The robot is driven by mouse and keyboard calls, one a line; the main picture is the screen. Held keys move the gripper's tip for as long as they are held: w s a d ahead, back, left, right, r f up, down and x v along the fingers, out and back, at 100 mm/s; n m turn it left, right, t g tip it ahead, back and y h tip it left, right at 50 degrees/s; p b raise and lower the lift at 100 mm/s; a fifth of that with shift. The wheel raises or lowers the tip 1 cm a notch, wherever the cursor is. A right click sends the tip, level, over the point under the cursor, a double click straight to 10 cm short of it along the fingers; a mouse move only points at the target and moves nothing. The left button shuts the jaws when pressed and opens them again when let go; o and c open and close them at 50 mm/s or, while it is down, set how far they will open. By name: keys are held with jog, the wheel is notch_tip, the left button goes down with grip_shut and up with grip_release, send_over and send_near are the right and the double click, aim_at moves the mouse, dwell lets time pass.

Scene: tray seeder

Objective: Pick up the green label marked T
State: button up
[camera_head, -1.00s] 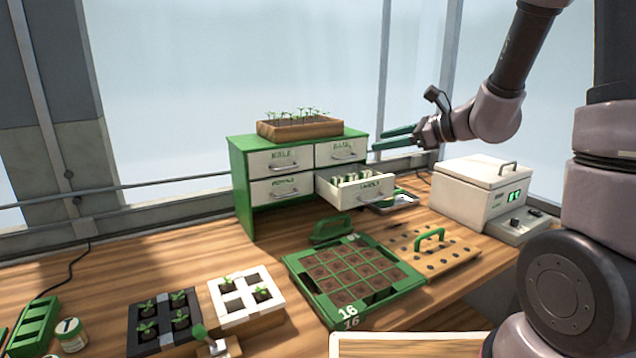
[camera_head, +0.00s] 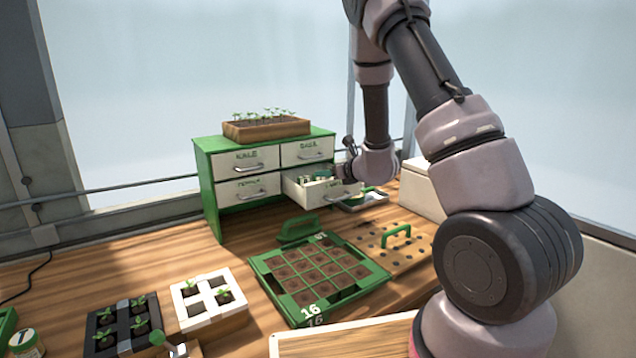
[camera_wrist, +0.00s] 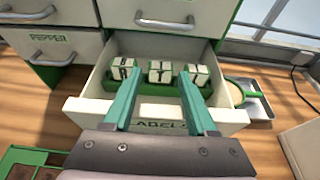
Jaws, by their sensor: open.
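The open lower right drawer (camera_head: 325,191) of the green cabinet (camera_head: 209,190) holds several white label blocks with dark letters in a green holder (camera_wrist: 160,92). In the wrist view a left label (camera_wrist: 124,70), a middle label (camera_wrist: 160,73) and a right label (camera_wrist: 197,76) show in front, with more behind. The middle label's letter may be a T, but the letters are too small to be sure. My gripper (camera_wrist: 159,76) is open, its green fingers reaching over the drawer front, one on each side of the middle label. I cannot tell whether they touch anything.
The drawer's front wall (camera_wrist: 155,112) lies under my fingers. A metal tray (camera_wrist: 253,105) sits right of the drawer. A green seed tray (camera_head: 262,280) and a wooden board with holes (camera_head: 408,243) lie in front. A seedling box (camera_head: 267,130) stands on the cabinet.

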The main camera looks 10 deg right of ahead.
jog(key=x, duration=0.5)
jog(key=shift+s+d+f, duration=0.1)
jog(key=shift+f, duration=0.1)
grip_shut()
jog(key=shift+r, duration=0.15)
